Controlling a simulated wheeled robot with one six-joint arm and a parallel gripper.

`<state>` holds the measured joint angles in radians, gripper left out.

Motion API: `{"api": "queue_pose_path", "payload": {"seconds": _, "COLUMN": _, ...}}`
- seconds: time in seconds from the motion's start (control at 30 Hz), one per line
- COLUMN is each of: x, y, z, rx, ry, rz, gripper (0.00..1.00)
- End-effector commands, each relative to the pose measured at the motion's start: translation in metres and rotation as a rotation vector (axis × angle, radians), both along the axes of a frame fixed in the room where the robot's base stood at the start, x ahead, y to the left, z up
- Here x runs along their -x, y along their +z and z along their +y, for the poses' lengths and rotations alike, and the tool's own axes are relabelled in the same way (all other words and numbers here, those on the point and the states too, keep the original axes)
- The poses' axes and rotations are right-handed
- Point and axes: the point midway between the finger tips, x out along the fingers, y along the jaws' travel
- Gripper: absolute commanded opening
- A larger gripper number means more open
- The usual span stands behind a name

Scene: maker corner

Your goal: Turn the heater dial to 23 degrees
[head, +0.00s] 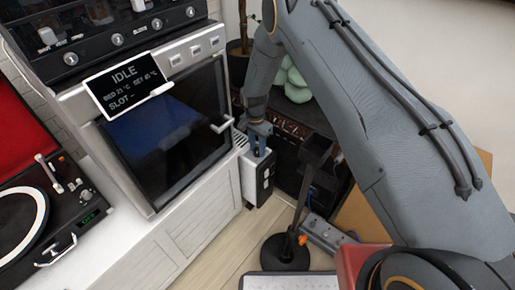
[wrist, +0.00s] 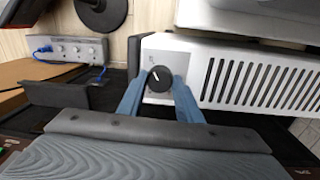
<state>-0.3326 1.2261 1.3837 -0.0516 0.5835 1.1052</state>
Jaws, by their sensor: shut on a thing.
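The heater (head: 257,178) is a small white unit with a dark front, standing on the floor beside the white cabinet. In the wrist view its white top (wrist: 210,58) shows with a row of dark slots. The heater dial (wrist: 159,79) is a round black knob with a white pointer line, on a grey patch at the left end of that top. My gripper (wrist: 159,84) has its two blue fingers closed on either side of the dial. In the head view my gripper (head: 260,146) is above the heater's top, and the dial is hidden there. The degree marks are too small to read.
A printer-like machine (head: 165,120) with an "IDLE" display (head: 126,85) stands left of the heater. A black round-based stand (head: 286,252) and a grey box with sockets (head: 327,236) are in front. A turntable (head: 40,215) is at far left. Wooden floor (head: 215,245) is clear.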

Motion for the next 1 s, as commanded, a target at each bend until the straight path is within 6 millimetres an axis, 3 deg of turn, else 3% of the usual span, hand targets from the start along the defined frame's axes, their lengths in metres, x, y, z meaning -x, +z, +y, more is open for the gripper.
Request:
{"api": "queue_pose_path", "payload": {"seconds": 0.43, "x": 0.0, "y": 0.0, "z": 0.0, "rx": 0.0, "ry": -0.015, "rz": 0.0, "gripper": 0.09}}
{"api": "queue_pose_path", "payload": {"seconds": 0.47, "x": 0.0, "y": 0.0, "z": 0.0, "rx": 0.0, "ry": -0.015, "rz": 0.0, "gripper": 0.33}}
{"api": "queue_pose_path", "payload": {"seconds": 0.57, "x": 0.0, "y": 0.0, "z": 0.0, "rx": 0.0, "ry": -0.015, "rz": 0.0, "gripper": 0.5}}
{"api": "queue_pose_path", "payload": {"seconds": 0.87, "x": 0.0, "y": 0.001, "z": 0.0, "rx": 0.0, "ry": -0.014, "rz": 0.0, "gripper": 0.5}}
{"api": "queue_pose_path", "payload": {"seconds": 1.0, "x": -0.002, "y": 0.013, "z": 0.001, "rx": -0.002, "ry": -0.014, "rz": -0.003, "gripper": 0.5}}
